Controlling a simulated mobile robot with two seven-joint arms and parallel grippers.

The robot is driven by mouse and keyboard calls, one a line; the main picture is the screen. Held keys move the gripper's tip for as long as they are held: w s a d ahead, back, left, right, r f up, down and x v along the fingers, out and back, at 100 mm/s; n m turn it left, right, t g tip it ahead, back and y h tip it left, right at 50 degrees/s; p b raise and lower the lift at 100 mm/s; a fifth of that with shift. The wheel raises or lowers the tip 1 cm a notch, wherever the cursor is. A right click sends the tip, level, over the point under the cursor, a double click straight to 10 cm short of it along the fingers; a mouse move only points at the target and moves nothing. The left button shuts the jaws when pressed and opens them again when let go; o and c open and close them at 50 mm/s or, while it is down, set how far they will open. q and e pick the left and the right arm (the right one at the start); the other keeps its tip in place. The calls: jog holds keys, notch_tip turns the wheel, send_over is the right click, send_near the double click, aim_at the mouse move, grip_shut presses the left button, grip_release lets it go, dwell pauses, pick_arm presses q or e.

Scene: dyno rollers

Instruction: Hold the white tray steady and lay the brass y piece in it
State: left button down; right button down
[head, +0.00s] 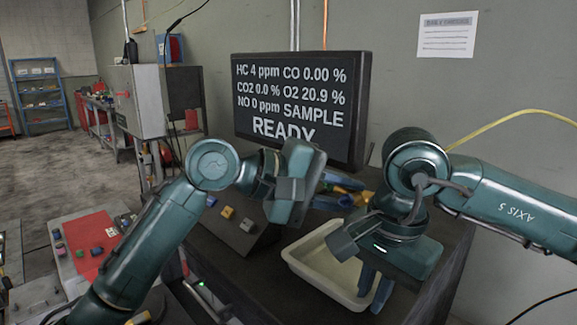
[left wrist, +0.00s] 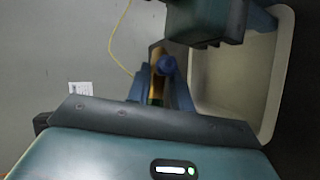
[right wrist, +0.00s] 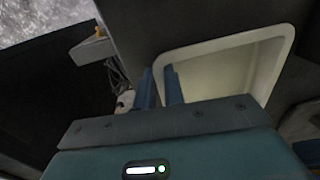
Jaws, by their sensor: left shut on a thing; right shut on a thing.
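The white tray (head: 305,268) lies on the dark bench top below the monitor; it also shows in the left wrist view (left wrist: 275,85) and the right wrist view (right wrist: 225,45). My right gripper (head: 376,292) points down at the tray's right side. Its blue fingers (right wrist: 160,88) are shut on the tray's wall. My left gripper (head: 338,194) is shut on the brass y piece (head: 345,182), up behind the tray's back edge. The brass y piece (left wrist: 154,58) shows between its blue fingers, partly hidden by them. The tray's visible floor is bare.
A monitor (head: 300,105) stands behind my arms. A sloped box with coloured buttons (head: 227,212) sits left of the tray. A yellow cable (head: 515,115) hangs along the wall. A side table with a red mat (head: 90,242) is at the lower left.

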jog(key=c, duration=1.4)
grip_release()
